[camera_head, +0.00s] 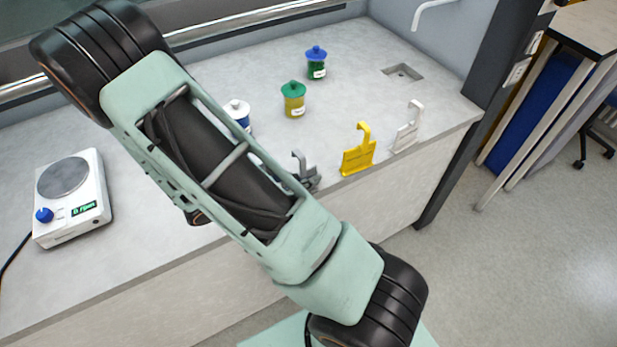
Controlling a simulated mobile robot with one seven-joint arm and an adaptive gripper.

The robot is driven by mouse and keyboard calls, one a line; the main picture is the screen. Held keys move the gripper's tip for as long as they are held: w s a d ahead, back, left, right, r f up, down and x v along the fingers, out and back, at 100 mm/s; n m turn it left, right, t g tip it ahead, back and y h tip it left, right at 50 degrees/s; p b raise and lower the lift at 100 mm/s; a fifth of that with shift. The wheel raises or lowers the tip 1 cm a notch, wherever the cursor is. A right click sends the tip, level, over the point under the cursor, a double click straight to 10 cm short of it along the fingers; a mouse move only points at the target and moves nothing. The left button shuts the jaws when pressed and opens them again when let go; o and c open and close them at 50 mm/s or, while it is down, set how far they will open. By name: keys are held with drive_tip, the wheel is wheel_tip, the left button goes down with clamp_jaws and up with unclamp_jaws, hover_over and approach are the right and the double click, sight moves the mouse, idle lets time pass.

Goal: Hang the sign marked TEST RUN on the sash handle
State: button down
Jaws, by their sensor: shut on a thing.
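Three hook-topped signs stand along the front edge of the bench: a grey one (308,177) partly hidden by my arm, a yellow one (358,155) and a white one (406,136). No lettering can be read on them, so I cannot tell which is marked TEST RUN. A long metal bar (262,16) runs along the hood's lower front at the top; it may be the sash handle, and my arm hides part of it. My gripper is not in view; my arm links cross the picture from upper left to lower right.
On the bench (350,75) stand a blue-lidded green jar (316,66), a green-lidded yellow jar (293,104) and a white-lidded blue jar (238,112), partly covered. A hotplate (72,197) with a lit display sits left. A dark post (490,90) bounds the bench's right end.

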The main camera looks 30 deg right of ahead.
drive_tip(key=c, duration=2.1)
unclamp_jaws()
drive_tip(key=shift+f, duration=0.1)
drive_tip(key=v, duration=0.6)
drive_tip(key=w+v, duration=0.1)
drive_tip(key=v, duration=0.2)
drive_tip(key=shift+a+b, duration=0.25)
drive_tip(key=shift+b, duration=0.15)
drive_tip(key=shift+s+a+r, duration=0.15)
drive_tip(key=shift+a+r, duration=0.1)
drive_tip(key=shift+a, duration=0.4)
